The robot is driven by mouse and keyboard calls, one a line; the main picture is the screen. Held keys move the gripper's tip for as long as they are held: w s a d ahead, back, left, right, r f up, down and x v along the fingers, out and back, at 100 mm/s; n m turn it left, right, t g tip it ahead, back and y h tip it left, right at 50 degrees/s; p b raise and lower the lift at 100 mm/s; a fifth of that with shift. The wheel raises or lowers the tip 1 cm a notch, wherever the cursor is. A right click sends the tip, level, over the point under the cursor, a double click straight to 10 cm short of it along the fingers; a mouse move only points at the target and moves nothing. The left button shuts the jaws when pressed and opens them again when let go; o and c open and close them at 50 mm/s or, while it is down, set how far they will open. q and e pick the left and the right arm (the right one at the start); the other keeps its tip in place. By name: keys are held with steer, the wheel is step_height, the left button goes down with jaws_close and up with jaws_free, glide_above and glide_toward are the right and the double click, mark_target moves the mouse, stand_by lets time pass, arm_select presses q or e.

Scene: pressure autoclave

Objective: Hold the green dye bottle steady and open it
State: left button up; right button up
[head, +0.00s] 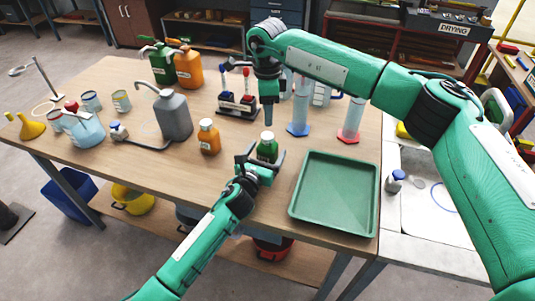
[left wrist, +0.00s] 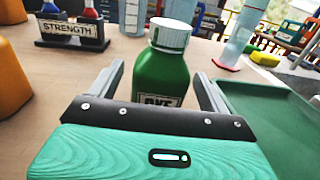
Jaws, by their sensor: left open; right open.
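The green dye bottle (head: 267,149) stands upright on the wooden table, left of the green tray. Its white cap is on, and it also shows in the left wrist view (left wrist: 165,75) with part of a DYE label. My left gripper (head: 262,158) is open, with one finger on each side of the bottle; in the left wrist view both fingers look apart from it. My right gripper (head: 268,116) points down above and just behind the bottle. It is open and empty, and its fingers are hard to make out from this side.
An orange bottle (head: 208,137) stands left of the green bottle. The empty green tray (head: 336,222) lies to the right. A rack marked STRENGTH (left wrist: 72,32), a blue-based cylinder (head: 299,115) and a red-based cylinder (head: 350,124) stand behind. A grey jug (head: 173,116) stands further left.

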arm_select(q)
steer(key=shift+x, duration=1.45)
